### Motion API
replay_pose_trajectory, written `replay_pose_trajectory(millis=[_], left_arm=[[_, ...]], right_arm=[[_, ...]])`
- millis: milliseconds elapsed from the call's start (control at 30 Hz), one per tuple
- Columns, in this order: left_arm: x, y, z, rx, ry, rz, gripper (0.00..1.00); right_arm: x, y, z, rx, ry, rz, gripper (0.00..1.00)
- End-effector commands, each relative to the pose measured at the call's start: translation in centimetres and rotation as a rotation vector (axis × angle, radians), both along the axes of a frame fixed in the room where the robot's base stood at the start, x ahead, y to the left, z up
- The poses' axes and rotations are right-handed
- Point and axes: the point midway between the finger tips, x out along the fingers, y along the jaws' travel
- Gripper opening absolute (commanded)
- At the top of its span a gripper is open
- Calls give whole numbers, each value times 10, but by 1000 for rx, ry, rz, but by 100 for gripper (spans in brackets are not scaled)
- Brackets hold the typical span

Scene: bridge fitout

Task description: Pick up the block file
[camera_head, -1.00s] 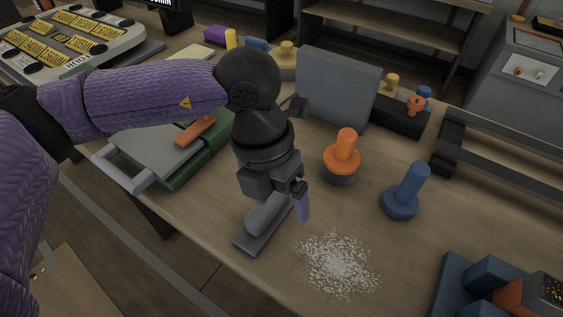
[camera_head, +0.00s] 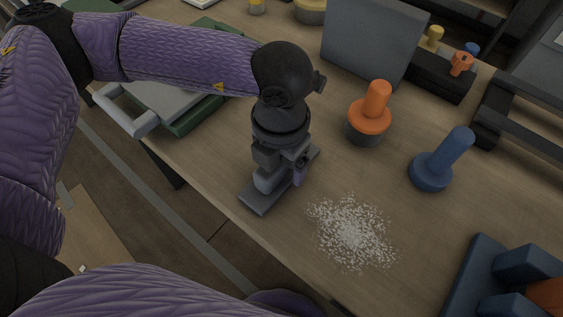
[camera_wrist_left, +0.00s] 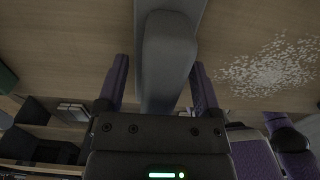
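The block file is a grey flat block (camera_head: 256,203) with a rounded lighter grey grip on top, lying on the wooden bench near its front edge. My left gripper (camera_head: 284,181) is right over it and hides part of it. In the left wrist view the file's grip (camera_wrist_left: 167,65) runs between the two purple fingers of my left gripper (camera_wrist_left: 160,75). The fingers stand apart on either side of it, with a gap on the left side and a narrower one on the right. My right gripper is not in view.
A patch of white shavings (camera_head: 350,232) lies right of the file. An orange-handled tool (camera_head: 372,115) and a blue-handled tool (camera_head: 440,160) stand behind it. A green and grey case (camera_head: 180,107) is at left, blue blocks (camera_head: 490,275) at lower right.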

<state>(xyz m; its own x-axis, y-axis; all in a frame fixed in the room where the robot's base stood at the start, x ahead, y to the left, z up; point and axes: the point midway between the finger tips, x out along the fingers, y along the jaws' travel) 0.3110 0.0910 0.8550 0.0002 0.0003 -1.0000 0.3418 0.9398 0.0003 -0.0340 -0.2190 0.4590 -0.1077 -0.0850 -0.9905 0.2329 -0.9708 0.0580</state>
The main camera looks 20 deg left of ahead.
Motion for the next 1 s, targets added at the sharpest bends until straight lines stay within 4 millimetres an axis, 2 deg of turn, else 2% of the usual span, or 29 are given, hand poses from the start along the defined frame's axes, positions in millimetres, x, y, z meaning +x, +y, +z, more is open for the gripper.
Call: replay_pose_trajectory(millis=[33,300,367,400,667,900,1000], left_arm=[[0,0,0,0,0,0,73],[0,0,0,0,0,0,15],[0,0,0,0,0,0,3],[0,0,0,0,0,0,0],[0,0,6,-1,-2,0,0],[0,-1,70,-1,-6,0,0],[0,0,89,0,-4,1,0]], right_arm=[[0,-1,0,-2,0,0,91],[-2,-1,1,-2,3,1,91],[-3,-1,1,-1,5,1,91],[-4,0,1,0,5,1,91],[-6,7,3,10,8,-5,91],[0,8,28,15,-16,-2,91],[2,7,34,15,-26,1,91]])
